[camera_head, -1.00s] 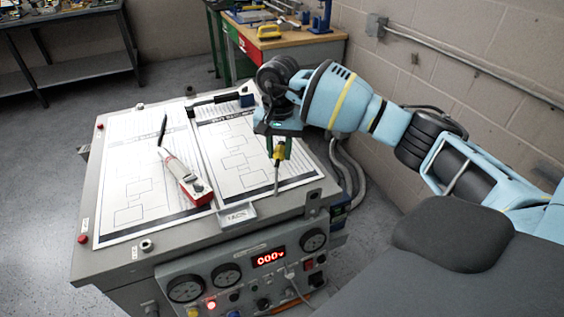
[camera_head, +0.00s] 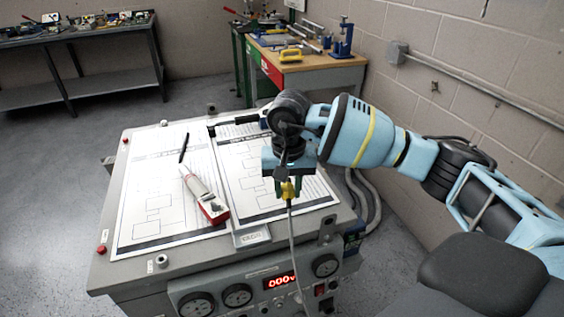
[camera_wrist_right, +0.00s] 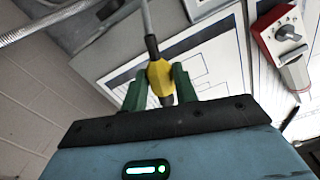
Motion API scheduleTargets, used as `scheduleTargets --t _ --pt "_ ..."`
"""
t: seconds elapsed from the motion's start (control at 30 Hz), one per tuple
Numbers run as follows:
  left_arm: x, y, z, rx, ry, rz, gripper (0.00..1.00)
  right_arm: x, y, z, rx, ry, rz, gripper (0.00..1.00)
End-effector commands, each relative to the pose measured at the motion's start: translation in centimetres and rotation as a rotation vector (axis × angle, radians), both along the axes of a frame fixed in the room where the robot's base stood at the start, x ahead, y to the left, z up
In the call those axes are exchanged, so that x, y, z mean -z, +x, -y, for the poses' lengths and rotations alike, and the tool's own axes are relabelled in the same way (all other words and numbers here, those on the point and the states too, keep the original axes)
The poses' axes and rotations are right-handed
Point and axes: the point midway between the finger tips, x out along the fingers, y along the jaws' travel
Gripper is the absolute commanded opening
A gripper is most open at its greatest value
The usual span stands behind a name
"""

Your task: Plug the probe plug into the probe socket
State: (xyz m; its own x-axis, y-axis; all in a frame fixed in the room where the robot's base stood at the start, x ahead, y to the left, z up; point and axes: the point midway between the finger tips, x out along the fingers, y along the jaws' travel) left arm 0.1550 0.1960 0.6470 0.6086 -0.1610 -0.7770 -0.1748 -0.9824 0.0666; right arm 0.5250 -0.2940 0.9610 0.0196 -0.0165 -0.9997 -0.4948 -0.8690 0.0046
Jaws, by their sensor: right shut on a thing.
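My right gripper (camera_head: 288,182) is above the right-hand diagram sheet on the grey transformer cabinet. Its green fingers are shut on the yellow probe plug (camera_head: 290,191). A grey cable hangs from the plug down past the cabinet's front edge. In the right wrist view the yellow plug (camera_wrist_right: 160,78) sits between the green fingers of the gripper (camera_wrist_right: 160,85), with its dark sleeve and cable leading up and away. I cannot pick out the probe socket with certainty. My left gripper is out of view.
The cabinet top (camera_head: 140,268) holds paper diagrams, a black pen (camera_head: 184,147) and a red and white meter (camera_head: 207,198). The front panel has round gauges (camera_head: 237,295) and a red display (camera_head: 279,282). A workbench (camera_head: 310,68) stands behind. The floor at left is clear.

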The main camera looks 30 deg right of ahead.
Motion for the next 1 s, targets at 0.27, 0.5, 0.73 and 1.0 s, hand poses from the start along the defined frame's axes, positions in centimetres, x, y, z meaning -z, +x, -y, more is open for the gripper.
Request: scheduleTargets --t 0.27,0.5,0.73,1.0 --pt "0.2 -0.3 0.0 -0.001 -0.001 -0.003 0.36 1.2 -8.5 -5.7 -0.329 -0.002 -0.007 0.09" --pt "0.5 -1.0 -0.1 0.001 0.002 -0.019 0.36 1.6 -13.6 -7.7 -0.49 0.008 -0.021 0.09" --pt "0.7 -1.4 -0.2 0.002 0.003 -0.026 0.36 1.6 -14.6 -8.0 -0.52 0.011 -0.024 0.09" --pt "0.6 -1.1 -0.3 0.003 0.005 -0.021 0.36 1.6 -14.5 -8.0 -0.518 0.011 -0.024 0.09"
